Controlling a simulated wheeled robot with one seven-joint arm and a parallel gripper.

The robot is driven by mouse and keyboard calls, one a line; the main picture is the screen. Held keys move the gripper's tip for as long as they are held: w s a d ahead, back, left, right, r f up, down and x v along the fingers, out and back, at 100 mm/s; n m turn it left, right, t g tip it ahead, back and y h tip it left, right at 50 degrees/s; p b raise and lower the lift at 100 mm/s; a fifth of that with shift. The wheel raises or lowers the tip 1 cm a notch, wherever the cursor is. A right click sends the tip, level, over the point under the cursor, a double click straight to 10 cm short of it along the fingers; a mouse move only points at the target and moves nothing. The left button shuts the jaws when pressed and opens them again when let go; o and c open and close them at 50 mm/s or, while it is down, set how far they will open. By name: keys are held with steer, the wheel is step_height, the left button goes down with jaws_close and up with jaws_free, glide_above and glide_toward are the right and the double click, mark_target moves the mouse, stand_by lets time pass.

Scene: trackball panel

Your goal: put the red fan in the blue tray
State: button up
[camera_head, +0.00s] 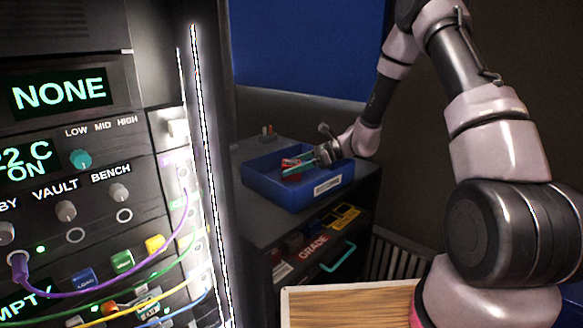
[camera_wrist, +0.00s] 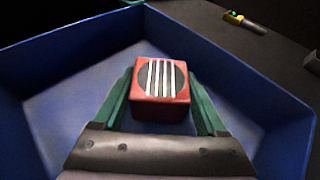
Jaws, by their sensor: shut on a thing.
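The red fan (camera_wrist: 160,91) is a small red block with a dark round face crossed by pale bars. My gripper (camera_wrist: 162,98) is shut on it, with one green finger on each side. In the wrist view the fan is over the inside of the blue tray (camera_wrist: 58,62), apart from the walls in the picture; I cannot tell whether it touches the floor. In the head view my gripper (camera_head: 304,163) reaches into the blue tray (camera_head: 324,187) from the right, and the red fan (camera_head: 291,170) shows partly between the fingers.
The tray stands on a dark cabinet (camera_head: 262,222) with a shelf of several items below. A rack panel (camera_head: 90,180) with knobs and cables fills the left. A small yellow-and-grey object (camera_wrist: 244,22) lies outside the tray. A wooden top (camera_head: 345,306) is in front.

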steer(key=shift+f, duration=0.1)
steer(key=o, duration=1.4)
steer(key=shift+c, duration=0.2)
steer(key=v, duration=1.1)
steer(key=shift+w+d, duration=0.1)
steer(key=shift+d, duration=0.1)
steer(key=shift+d+r, duration=0.2)
steer(key=shift+r, duration=0.15)
steer(key=s+d+r+n+t+h, duration=0.2)
steer(key=s+d+r+n+h, duration=0.1)
steer(key=s+r+n, duration=0.2)
steer(key=s+d+r+n+t+h, duration=0.2)
steer(key=s+d+r+n+h, duration=0.1)
steer(key=s+r, duration=0.7)
steer(key=s+d+r+n+t+h, duration=0.2)
steer(key=s+d+r+n+h, duration=0.2)
steer(key=s+r, duration=0.4)
steer(key=shift+s+r+n+h, duration=0.2)
steer(key=shift+s+n+h, duration=0.5)
steer(key=shift+s+n, duration=1.05)
